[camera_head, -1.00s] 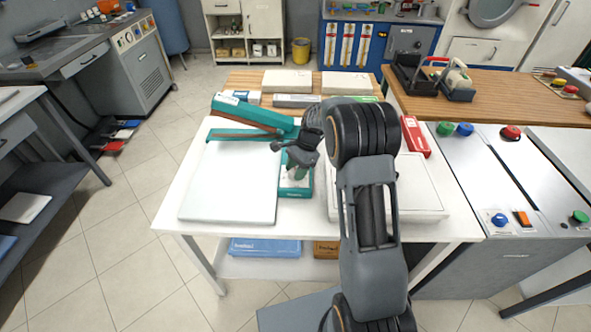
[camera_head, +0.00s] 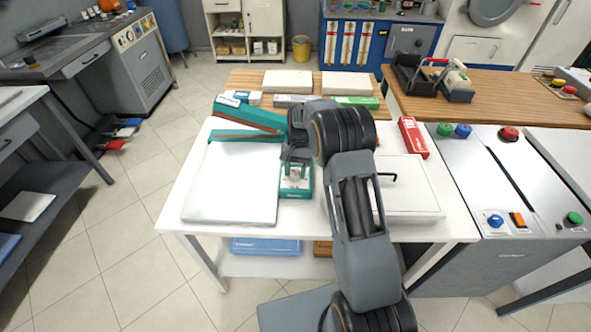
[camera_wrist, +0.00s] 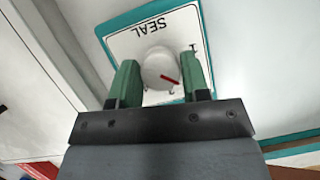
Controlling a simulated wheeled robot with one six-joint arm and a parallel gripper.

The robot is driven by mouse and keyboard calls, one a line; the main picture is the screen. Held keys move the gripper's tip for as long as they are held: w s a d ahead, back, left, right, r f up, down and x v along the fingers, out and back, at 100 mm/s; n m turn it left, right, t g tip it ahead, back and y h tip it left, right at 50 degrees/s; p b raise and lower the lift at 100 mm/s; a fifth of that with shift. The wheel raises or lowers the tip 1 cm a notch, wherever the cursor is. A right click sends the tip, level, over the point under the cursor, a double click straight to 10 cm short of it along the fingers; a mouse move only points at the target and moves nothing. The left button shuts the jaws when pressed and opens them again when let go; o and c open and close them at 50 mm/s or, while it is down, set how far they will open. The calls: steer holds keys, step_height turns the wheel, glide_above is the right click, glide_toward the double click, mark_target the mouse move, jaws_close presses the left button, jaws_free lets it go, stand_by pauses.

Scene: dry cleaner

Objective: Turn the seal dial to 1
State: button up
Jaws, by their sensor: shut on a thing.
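The seal dial (camera_wrist: 157,68) is a round white knob with a red pointer, on a white panel (camera_wrist: 125,42) marked SEAL with a teal border. My gripper (camera_wrist: 160,70) has its two green fingers on either side of the knob and is shut on it. In the wrist view the pointer aims to the lower right, and small numerals lie around the knob, partly hidden by the fingers. In the head view the teal-edged panel (camera_head: 296,192) stands on the white table, and my gripper (camera_head: 296,160) is at its far part.
A teal sealer arm (camera_head: 250,114) lies behind a white pad (camera_head: 232,185) to the left. A white box with a black handle (camera_head: 408,188) and a red box (camera_head: 413,137) are to the right. Cartons stand on the wooden table (camera_head: 240,78) behind.

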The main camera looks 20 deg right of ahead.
steer(key=n+h, duration=0.2)
steer(key=n, duration=0.3)
steer(key=shift+a+n, duration=0.1)
steer(key=shift+n, duration=0.2)
steer(key=n+h, duration=0.2)
steer(key=n, duration=0.3)
steer(key=shift+n, duration=0.3)
steer(key=o, duration=0.9)
steer(key=v, duration=1.4)
steer(key=shift+a+f, duration=0.1)
steer(key=shift+a, duration=0.15)
